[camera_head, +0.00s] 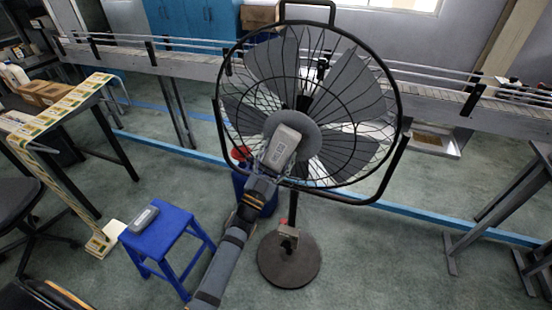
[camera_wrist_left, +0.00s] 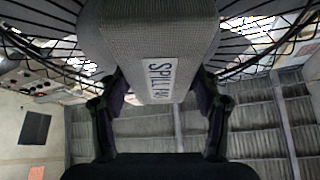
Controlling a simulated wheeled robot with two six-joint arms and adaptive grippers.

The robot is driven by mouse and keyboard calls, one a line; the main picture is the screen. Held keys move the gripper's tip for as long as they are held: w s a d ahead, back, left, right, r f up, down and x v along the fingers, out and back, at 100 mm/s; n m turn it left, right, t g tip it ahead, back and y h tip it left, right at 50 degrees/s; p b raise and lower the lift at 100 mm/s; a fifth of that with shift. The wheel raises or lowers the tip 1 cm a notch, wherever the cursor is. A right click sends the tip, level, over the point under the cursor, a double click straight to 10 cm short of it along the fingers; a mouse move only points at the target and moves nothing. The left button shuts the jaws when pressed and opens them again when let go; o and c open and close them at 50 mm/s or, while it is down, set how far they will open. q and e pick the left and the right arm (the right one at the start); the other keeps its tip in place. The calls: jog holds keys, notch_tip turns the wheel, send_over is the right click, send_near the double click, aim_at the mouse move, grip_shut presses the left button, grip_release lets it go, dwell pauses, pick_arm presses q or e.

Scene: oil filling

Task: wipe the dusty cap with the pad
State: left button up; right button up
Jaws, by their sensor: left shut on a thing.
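The cap is the round grey hub (camera_head: 309,142) at the middle of a large black-framed fan (camera_head: 350,95). My left gripper (camera_head: 270,168) is shut on a grey pad (camera_head: 285,143) and holds it in front of the hub, overlapping its left part. In the left wrist view, the pad (camera_wrist_left: 155,35) with a white label reading "SPILL" sits between the fingers of the left gripper (camera_wrist_left: 158,95), and the rounded hub shows behind it. I cannot tell whether pad and hub touch. My right gripper is not in view.
A blue stool (camera_head: 163,225) with a grey box-like item (camera_head: 145,219) on it stands at the left. The fan's round base (camera_head: 289,262) is on the floor. A conveyor (camera_head: 440,98) runs behind. Wire guard surrounds the hub.

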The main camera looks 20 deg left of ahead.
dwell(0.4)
pick_arm(q)
jog(key=shift+w, duration=0.3)
jog(key=shift+w, duration=0.7)
